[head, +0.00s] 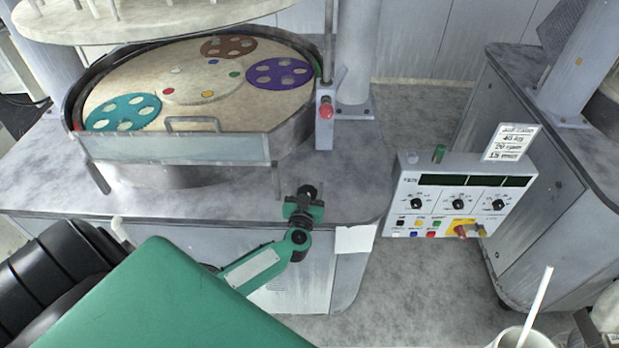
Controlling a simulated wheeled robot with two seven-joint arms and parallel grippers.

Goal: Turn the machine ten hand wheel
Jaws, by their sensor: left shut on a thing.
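The polishing machine (60,180) has a round platen (200,130) with teal, brown and purple carriers. At the front edge of its grey top, a small dark hand wheel (307,191) shows partly. My left gripper (304,204), green and black, is at this wheel and shut on it. The gripper hides much of the wheel, so how far it is turned cannot be told. My right gripper is not in view.
A control box (460,197) with knobs, dark displays and coloured buttons stands right of the machine. A post with a red button (326,110) rises beside the platen. Another grey machine (555,180) is at the right. A cup with a white stick (524,338) is at bottom right.

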